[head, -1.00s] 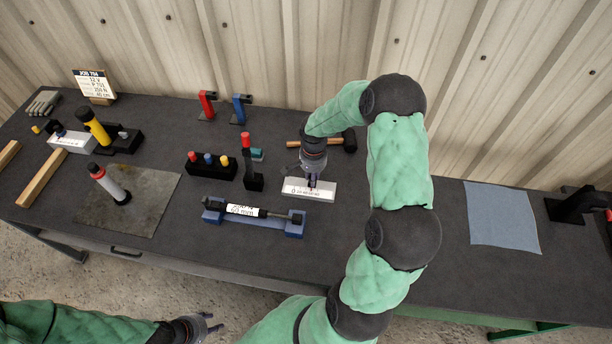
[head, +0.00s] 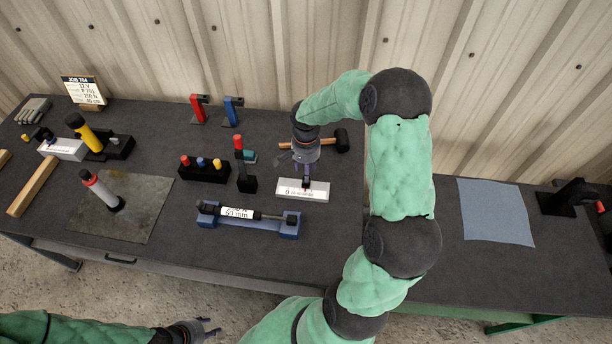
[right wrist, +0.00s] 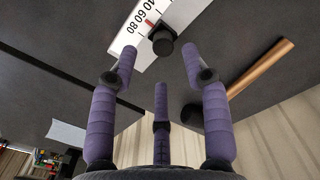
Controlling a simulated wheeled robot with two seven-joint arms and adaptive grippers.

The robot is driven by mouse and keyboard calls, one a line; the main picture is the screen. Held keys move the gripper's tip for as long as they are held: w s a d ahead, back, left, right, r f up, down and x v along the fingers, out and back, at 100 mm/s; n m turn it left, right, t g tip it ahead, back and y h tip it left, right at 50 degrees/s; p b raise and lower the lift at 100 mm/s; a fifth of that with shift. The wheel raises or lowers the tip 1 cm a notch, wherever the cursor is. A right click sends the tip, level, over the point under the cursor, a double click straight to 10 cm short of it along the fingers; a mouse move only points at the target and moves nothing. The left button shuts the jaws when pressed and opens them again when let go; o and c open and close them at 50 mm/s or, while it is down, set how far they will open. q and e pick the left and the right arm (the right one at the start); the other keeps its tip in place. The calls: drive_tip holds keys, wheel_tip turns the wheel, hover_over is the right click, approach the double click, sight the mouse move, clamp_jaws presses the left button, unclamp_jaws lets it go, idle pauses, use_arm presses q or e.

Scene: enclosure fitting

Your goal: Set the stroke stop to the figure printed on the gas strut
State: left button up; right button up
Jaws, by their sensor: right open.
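The stroke stop is a white scale block (head: 290,193) with a black knob (head: 306,184). In the right wrist view the knob (right wrist: 162,42) stands beside a red mark (right wrist: 149,23) near the printed 60. My right gripper (head: 303,168) is open above the block; in the right wrist view its fingers (right wrist: 160,58) are spread, with the knob just beyond their tips. The gas strut (head: 240,213) lies in a blue cradle (head: 289,228); its white label ends in "mm", the figure too small to read surely. My left gripper (head: 212,328) is open and empty off the bench's front edge.
A hammer (head: 342,140) lies behind the stop. A black stand with a red top (head: 240,160) and a block of coloured plugs (head: 203,170) stand to its left. A job card (head: 84,90) stands at far left. A blue cloth (head: 495,212) lies at right.

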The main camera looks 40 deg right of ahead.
wheel_tip(320, 180, up, 6)
drive_tip(key=shift+r, duration=0.2)
idle(0.6)
